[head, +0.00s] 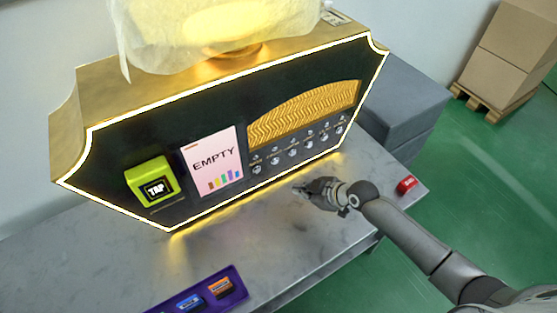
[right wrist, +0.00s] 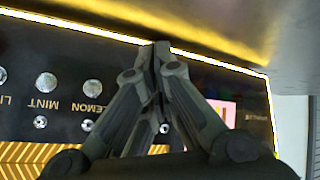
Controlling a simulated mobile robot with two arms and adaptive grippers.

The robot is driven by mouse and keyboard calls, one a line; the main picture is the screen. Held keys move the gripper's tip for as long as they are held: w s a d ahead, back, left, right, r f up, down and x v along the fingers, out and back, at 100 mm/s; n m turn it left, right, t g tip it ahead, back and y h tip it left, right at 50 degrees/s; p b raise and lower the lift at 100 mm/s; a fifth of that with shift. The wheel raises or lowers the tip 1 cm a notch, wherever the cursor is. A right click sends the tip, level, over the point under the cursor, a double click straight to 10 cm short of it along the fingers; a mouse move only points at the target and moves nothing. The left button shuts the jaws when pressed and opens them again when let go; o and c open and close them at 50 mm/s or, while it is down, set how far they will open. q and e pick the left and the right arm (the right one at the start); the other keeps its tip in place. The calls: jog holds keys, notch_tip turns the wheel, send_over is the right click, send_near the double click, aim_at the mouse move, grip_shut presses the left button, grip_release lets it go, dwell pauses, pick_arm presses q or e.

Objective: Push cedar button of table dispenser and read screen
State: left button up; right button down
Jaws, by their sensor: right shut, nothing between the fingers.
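The gold and black dispenser (head: 216,217) stands on the grey table, edged by a glowing strip. Its screen (head: 212,161) reads EMPTY above small coloured bars. Silver buttons (head: 292,153) run in a row right of the screen, their labels too small to read in the head view. The right wrist view shows the panel upside down, with a LEMON button (right wrist: 92,87) and a MINT button (right wrist: 46,83). No cedar label is readable; my gripper hides part of the row. My right gripper (head: 303,191) (right wrist: 162,50) is shut and empty, in front of the panel's lower edge. My left gripper is out of view.
A yellow-green TAP reader (head: 151,180) is left of the screen. A purple tray (head: 236,284) with coloured cards lies at the table's front. A small red object (head: 406,184) sits at the right edge. Grey boxes (head: 403,100) stand beyond the dispenser.

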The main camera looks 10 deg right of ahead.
aim_at(275, 161)
jog(key=w+a+b, duration=0.3)
jog(key=w+b, duration=0.1)
jog(key=w, duration=0.4)
jog(key=shift+a+b, duration=0.2)
jog(key=shift+b, duration=0.2)
jog(key=shift+w, duration=0.15)
dwell(1.3)
jog(key=shift+w+a, duration=0.15)
jog(key=shift+w, duration=0.15)
